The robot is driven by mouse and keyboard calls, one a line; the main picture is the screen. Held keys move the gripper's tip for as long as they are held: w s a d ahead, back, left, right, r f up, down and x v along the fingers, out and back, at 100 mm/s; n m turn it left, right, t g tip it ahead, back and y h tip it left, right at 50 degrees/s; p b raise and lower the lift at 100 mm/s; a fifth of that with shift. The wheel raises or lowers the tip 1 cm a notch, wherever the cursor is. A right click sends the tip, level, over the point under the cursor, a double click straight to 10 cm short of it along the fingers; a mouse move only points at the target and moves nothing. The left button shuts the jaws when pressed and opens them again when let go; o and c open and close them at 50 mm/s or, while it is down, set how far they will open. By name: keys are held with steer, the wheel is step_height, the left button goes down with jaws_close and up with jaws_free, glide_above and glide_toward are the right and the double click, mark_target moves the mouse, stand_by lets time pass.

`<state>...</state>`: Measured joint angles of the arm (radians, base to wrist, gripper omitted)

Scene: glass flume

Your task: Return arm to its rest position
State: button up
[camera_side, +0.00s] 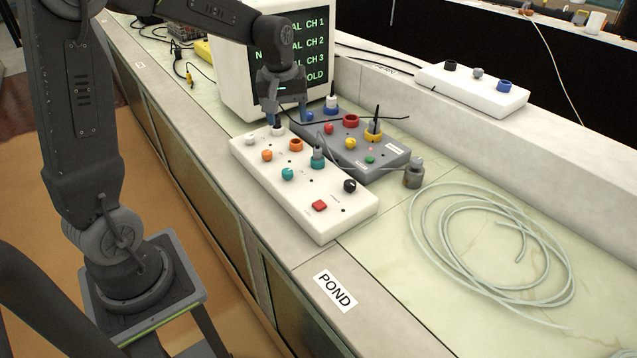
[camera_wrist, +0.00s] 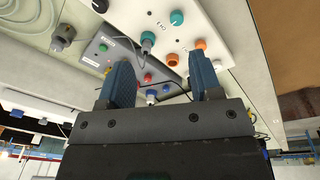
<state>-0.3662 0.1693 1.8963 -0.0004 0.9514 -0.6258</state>
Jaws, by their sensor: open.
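My gripper (camera_side: 284,112) hangs from the arm over the far end of the white control box (camera_side: 278,204), in front of the monitor. In the wrist view the two blue fingers (camera_wrist: 163,88) are spread apart with nothing between them. The white box carries orange and teal knobs, a black knob and a red button (camera_side: 319,205). In the side view the fingertips come close to a white knob and plug at the box's far end; I cannot tell whether they touch.
A grey box (camera_side: 392,160) with coloured sockets and plugs adjoins the white box. The monitor (camera_side: 236,85) stands close behind my gripper. Coiled clear tubing (camera_side: 425,236) lies at right. A second white box (camera_side: 472,92) rests on the ledge. A POND label (camera_side: 335,291) marks the front edge.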

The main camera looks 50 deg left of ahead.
steer(key=s+d+r+m+t, duration=0.2)
steer(key=s+d+r+m, duration=0.1)
steer(key=s+d+m, duration=0.2)
steer(key=s+d+r+m+t, duration=0.2)
steer(key=s+d+m, duration=0.4)
steer(key=s+d, duration=0.3)
steer(key=s+r, duration=0.1)
steer(key=s, duration=0.3)
steer(key=shift+s+d+h, duration=0.3)
stand_by(0.6)
